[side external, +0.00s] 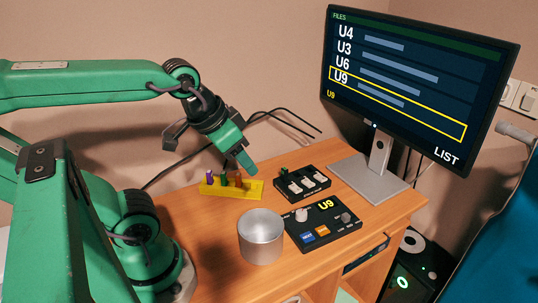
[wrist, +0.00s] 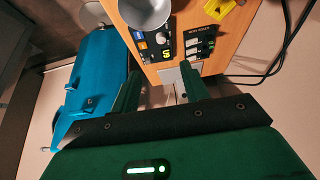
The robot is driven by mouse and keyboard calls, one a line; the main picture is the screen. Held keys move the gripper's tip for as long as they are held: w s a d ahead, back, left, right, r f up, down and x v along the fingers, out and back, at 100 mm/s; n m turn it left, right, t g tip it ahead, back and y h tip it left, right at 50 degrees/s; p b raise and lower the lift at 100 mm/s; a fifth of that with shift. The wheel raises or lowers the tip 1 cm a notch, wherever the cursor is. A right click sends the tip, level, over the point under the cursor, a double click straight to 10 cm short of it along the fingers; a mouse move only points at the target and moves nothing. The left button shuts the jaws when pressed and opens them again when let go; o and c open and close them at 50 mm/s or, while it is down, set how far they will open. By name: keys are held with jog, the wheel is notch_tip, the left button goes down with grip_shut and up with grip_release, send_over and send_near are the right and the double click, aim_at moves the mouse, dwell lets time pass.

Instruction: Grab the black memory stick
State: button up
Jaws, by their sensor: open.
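A yellow holder (side external: 247,192) on the desk carries small upright sticks: a purple one (side external: 209,174), a dark green one (side external: 223,180) and a brownish-orange one (side external: 238,180). A small dark piece (side external: 283,171) stands at the far left end of a black box with white slots (side external: 302,184); I cannot tell for sure that it is the black memory stick. The box also shows in the wrist view (wrist: 200,42). My gripper (side external: 245,164) is open and empty, above the desk behind the holder. In the wrist view its two green fingers (wrist: 160,82) are apart with nothing between them.
Loose black cables (side external: 285,120) lie behind. A blue object (wrist: 92,75) is beside the desk.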

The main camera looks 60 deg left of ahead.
jog(key=shift+w, duration=0.1)
jog(key=g, duration=0.5)
send_over(286, 168)
jog(key=f, duration=1.2)
jog(key=shift+s+d+f, duration=0.25)
jog(key=shift+f, duration=0.1)
jog(key=shift+w+a+f+g, duration=0.15)
jog(key=shift+a+f+g, duration=0.05)
jog(key=shift+f+g, duration=0.15)
jog(key=shift+f, duration=0.1)
jog(key=shift+f, duration=1.2)
jog(key=shift+f, duration=0.1)
